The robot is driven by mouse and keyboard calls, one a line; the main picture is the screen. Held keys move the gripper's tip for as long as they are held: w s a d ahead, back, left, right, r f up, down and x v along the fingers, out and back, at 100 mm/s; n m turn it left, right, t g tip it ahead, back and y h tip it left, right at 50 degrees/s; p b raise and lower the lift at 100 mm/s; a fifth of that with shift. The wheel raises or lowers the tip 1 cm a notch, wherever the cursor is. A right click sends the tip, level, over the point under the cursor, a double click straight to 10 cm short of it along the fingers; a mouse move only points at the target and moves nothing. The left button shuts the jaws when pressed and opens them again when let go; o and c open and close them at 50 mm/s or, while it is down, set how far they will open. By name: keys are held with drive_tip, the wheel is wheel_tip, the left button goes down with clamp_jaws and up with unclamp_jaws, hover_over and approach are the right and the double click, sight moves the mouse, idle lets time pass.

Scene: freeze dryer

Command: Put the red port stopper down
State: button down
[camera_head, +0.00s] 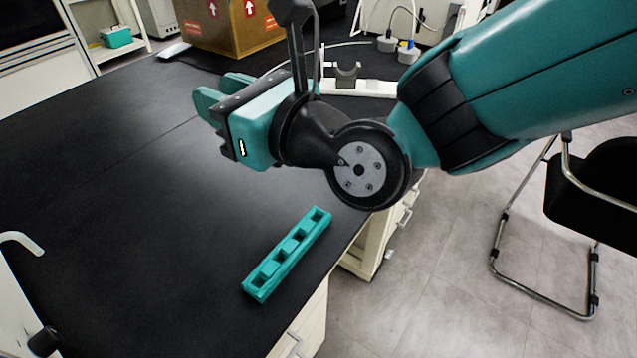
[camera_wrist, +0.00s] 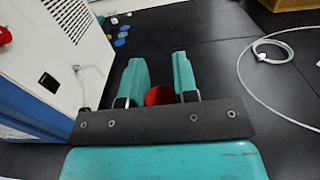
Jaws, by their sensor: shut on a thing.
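My gripper (camera_head: 218,92) is over the black bench in the head view, its fingers pointing left. In the wrist view its two teal fingers (camera_wrist: 159,62) are shut on the red port stopper (camera_wrist: 159,95). The stopper shows as a red rounded shape low between the fingers. Part of it is hidden by the dark gripper bar. In the head view the stopper is hidden behind the gripper.
A teal slotted rack (camera_head: 287,255) lies near the bench's right edge. A cardboard box (camera_head: 228,27) stands at the back. The white machine (camera_wrist: 60,60) is at left in the wrist view, with several small coloured pieces (camera_wrist: 121,42) beyond. The middle bench (camera_head: 130,170) is clear.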

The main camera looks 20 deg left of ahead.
drive_tip(key=shift+w+d+f+b, duration=0.15)
drive_tip(key=shift+w+f+b, duration=0.1)
drive_tip(key=shift+f+b, duration=3.75)
drive_tip(key=shift+w+d+f+b, duration=0.1)
drive_tip(key=shift+w+f+b, duration=0.15)
drive_tip(key=shift+f+b, duration=3.7)
drive_tip(key=shift+w+d+f+b, duration=0.2)
drive_tip(key=shift+f+b, duration=1.85)
drive_tip(key=shift+f, duration=3.8)
drive_tip(key=c, duration=0.9)
unclamp_jaws()
